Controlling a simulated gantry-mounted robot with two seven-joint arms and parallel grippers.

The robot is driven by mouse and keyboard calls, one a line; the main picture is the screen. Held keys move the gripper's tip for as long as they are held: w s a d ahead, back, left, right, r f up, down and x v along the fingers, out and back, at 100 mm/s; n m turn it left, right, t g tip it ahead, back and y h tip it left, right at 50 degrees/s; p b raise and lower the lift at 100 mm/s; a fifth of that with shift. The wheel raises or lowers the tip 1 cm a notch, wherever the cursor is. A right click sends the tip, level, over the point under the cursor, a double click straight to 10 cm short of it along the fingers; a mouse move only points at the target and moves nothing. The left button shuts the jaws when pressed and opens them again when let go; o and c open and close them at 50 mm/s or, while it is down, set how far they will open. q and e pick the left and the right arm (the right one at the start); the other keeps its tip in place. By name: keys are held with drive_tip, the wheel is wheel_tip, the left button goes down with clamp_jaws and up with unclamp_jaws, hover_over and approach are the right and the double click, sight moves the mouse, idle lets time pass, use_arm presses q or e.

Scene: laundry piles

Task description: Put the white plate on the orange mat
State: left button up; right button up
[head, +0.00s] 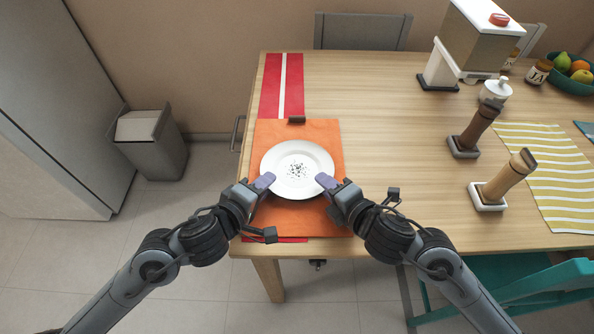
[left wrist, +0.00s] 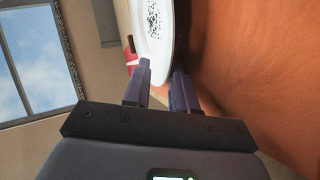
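The white plate (head: 297,158), with dark specks at its centre, is over the orange mat (head: 322,131) near the table's left end. My left gripper (head: 264,182) is at the plate's left rim. In the left wrist view, the rim of the plate (left wrist: 166,52) lies between the close-set fingers of my left gripper (left wrist: 161,78), and a dark gap shows between plate and mat (left wrist: 245,60). My right gripper (head: 325,181) is at the plate's right rim, one finger over it. Its other finger is hidden, so its grip cannot be told.
A red runner with a white stripe (head: 270,88) lies under the mat. Two wooden mills (head: 478,125) (head: 507,178) stand to the right, near a yellow striped cloth (head: 548,185). The table (head: 390,130) between mat and mills is clear. A bin (head: 152,145) stands on the floor at left.

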use_arm(q)
drive_tip(key=shift+f, duration=0.3)
use_arm(e)
drive_tip(key=shift+d+f, duration=0.1)
drive_tip(key=shift+f, duration=0.3)
use_arm(q)
drive_tip(key=shift+s, duration=0.15)
